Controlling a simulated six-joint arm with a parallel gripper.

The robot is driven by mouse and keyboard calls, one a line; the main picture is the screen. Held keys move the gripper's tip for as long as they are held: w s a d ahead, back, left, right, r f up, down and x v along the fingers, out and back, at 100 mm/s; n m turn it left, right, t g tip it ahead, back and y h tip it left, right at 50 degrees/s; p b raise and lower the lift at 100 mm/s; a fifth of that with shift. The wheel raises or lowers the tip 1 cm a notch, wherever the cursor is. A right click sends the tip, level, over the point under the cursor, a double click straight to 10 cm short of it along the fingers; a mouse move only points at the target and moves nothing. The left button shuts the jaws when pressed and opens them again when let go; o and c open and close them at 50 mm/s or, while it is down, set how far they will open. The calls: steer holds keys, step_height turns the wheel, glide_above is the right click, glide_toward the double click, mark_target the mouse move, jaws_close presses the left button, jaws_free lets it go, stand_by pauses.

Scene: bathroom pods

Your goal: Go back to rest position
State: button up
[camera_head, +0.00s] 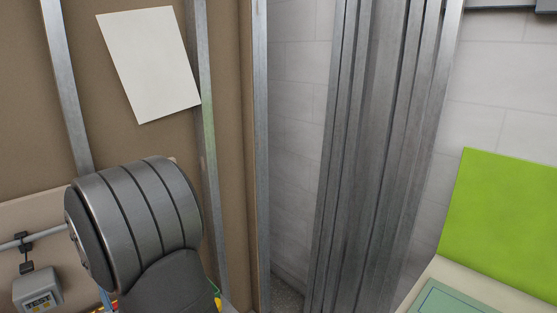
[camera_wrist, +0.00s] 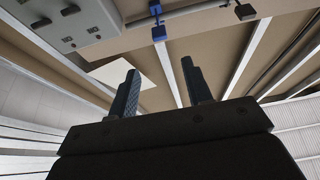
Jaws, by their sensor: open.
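My gripper (camera_wrist: 162,88) shows in the wrist view with its two dark fingers apart. It is open, and nothing is between the fingers. Beyond the fingers are a brown panel wall (camera_wrist: 205,60) with pale metal studs and a white sheet (camera_wrist: 122,72). In the head view, a thick grey link of my arm fills the lower left, in front of the brown wall (camera_head: 232,150). The gripper itself does not show in the head view.
Tall metal profiles (camera_head: 375,150) stand in the middle of the head view. A green panel (camera_head: 505,215) is at the right. The wrist view shows a grey box (camera_wrist: 75,22) and a blue clip (camera_wrist: 158,32) on a pipe.

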steer(key=x, duration=1.3)
steer(key=shift+w+a+r, duration=0.15)
steer(key=shift+w+a, duration=0.25)
